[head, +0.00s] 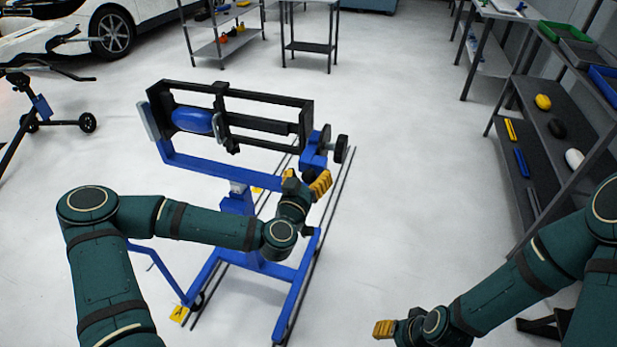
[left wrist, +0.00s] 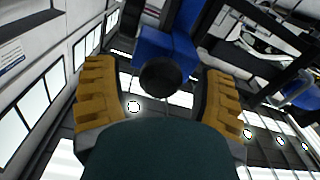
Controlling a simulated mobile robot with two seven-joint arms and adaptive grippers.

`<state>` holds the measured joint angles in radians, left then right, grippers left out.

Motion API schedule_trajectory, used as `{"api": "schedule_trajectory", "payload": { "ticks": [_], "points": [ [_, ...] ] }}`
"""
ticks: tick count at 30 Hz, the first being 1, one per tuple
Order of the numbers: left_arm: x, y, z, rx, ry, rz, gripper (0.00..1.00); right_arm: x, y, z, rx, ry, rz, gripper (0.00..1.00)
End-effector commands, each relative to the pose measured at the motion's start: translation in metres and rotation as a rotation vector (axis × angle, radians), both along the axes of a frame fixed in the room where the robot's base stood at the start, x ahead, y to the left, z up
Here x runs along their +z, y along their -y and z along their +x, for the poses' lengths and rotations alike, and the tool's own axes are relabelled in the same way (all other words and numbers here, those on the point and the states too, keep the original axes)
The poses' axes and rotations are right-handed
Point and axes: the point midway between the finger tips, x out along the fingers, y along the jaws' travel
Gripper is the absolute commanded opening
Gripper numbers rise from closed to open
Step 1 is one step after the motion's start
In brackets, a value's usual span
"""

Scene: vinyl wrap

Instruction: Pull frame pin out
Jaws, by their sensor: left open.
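A blue stand (head: 238,205) carries a black rectangular frame (head: 255,96). A blue block (head: 314,152) sits at the frame's right end, with dark knobs (head: 341,148) beside it. My left gripper (head: 305,181) is open just below this block, its yellow fingers apart. In the left wrist view, a round black knob (left wrist: 167,76), seemingly the frame pin's end, hangs below a blue part (left wrist: 166,45), between the open fingers (left wrist: 162,95) and apparently untouched. My right gripper (head: 384,329) is low at the bottom right, away from the stand; its opening does not show clearly.
A shelf rack (head: 548,150) with tools and trays stands on the right. A wheeled blue-and-black stand (head: 42,108) is at the left. A white car (head: 135,20) and metal shelves (head: 228,45) are at the back. The floor between stand and rack is clear.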

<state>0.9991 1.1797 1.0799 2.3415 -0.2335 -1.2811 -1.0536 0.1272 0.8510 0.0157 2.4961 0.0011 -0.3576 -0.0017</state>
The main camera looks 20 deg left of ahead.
Motion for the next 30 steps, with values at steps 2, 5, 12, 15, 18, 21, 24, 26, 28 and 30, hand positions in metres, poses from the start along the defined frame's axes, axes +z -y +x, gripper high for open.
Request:
{"api": "schedule_trajectory", "payload": {
  "ticks": [2, 5, 12, 15, 18, 21, 24, 26, 28, 30],
  "points": [
    [0.000, 0.000, 0.001, 0.000, 0.000, 0.000, 0.70, 0.000, 0.000, 0.000, 0.000, 0.000, 0.000, 0.47],
    [0.000, 0.000, 0.001, 0.000, 0.000, 0.000, 0.70, 0.000, 0.000, 0.000, 0.000, 0.000, 0.000, 0.47],
    [0.000, 0.000, 0.001, 0.000, 0.000, 0.000, 0.19, 0.000, 0.000, 0.000, 0.000, 0.000, 0.000, 0.47],
    [0.000, 0.000, 0.001, 0.000, 0.000, 0.000, 0.00, 0.000, 0.000, 0.000, 0.000, 0.000, 0.000, 0.47],
    [0.000, 0.000, 0.001, 0.000, 0.001, 0.000, 0.00, 0.000, 0.000, 0.000, 0.000, 0.000, 0.000, 0.47],
    [0.000, 0.000, 0.001, 0.000, 0.001, 0.001, 0.00, 0.000, 0.000, 0.000, 0.000, 0.000, 0.000, 0.47],
    [0.001, 0.002, -0.001, -0.003, 0.001, 0.004, 0.00, 0.002, 0.000, 0.000, 0.000, -0.001, 0.000, 0.47],
    [0.001, 0.003, -0.004, -0.005, -0.001, 0.007, 0.00, 0.004, 0.000, 0.000, 0.000, -0.001, 0.000, 0.47],
    [0.001, 0.003, -0.007, -0.007, -0.001, 0.007, 0.00, 0.006, 0.000, -0.001, 0.000, -0.002, 0.000, 0.47],
    [0.001, 0.003, -0.009, -0.007, -0.002, 0.007, 0.00, 0.008, 0.000, -0.002, 0.000, -0.004, 0.001, 0.47]
  ]
}}
